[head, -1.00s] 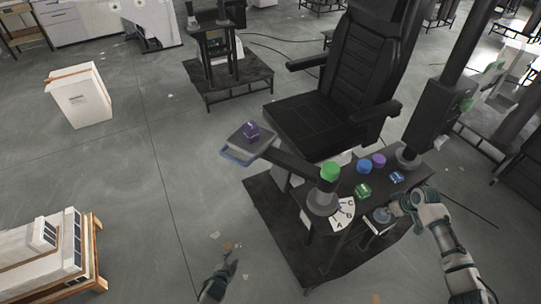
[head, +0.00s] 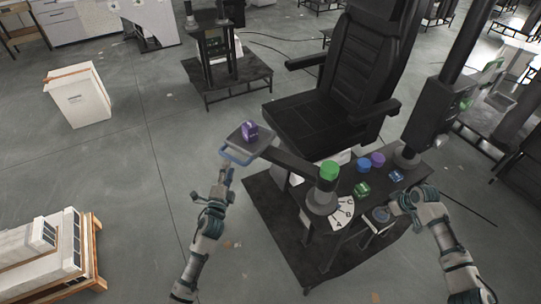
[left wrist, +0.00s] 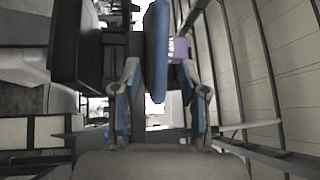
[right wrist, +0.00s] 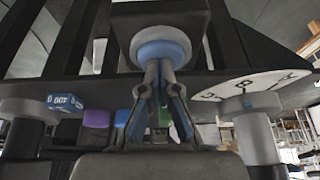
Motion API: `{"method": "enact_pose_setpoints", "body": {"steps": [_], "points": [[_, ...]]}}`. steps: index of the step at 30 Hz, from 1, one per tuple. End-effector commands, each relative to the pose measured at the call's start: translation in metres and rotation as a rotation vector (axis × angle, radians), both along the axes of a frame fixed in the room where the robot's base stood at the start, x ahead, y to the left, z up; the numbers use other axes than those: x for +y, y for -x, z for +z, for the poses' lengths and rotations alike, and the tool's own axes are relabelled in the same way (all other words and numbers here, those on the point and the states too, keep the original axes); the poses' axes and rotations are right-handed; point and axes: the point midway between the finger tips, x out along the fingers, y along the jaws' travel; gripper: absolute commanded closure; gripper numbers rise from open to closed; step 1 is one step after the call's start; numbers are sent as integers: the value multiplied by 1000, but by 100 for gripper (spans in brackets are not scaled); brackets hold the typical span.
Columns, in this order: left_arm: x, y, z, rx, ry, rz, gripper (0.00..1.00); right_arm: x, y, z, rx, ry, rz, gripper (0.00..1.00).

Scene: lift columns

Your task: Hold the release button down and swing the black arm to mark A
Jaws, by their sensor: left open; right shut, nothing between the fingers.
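The black arm (head: 287,158) runs from a green-capped post (head: 328,185) out to a small tray (head: 262,146) with a blue handle (head: 238,158). My left gripper (head: 227,172) is open at the handle; in the left wrist view the blue handle (left wrist: 157,45) lies between the spread fingers (left wrist: 160,90). The white mark plate (head: 342,214) with letters, A nearest, is at the post's foot; the arm points away from it. The blue release button (right wrist: 163,52) is ahead of my shut right gripper (right wrist: 166,75), whose fingertips appear at its face; pressing depth cannot be told.
A purple block (head: 249,131) sits on the tray. Blue and purple round caps (head: 370,162) and green and blue blocks (head: 362,188) stand on the black table. A black chair (head: 325,110) is behind the arm. Floor at left is open, with white boxes (head: 78,97).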

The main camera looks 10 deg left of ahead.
Motion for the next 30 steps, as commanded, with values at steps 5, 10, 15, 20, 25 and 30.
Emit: {"method": "enact_pose_setpoints", "body": {"steps": [5, 10, 15, 20, 25, 30], "points": [[1, -33, 6, 0, 1, -1, 57, 1, 1, -1, 2, 0, 2, 100], [2, -49, 8, 0, 2, 0, 57, 1, 1, -1, 2, 0, 2, 100], [2, -53, 9, 1, 2, -1, 57, 1, 1, -1, 1, 0, 1, 100], [2, -53, 9, 1, 2, -1, 57, 1, 1, -1, 1, 0, 1, 100], [2, -53, 8, 1, 2, -1, 99, 1, 1, -1, 1, 0, 1, 100], [2, -52, 8, 2, 2, -1, 100, 1, 1, -1, 1, 0, 0, 100]]}}
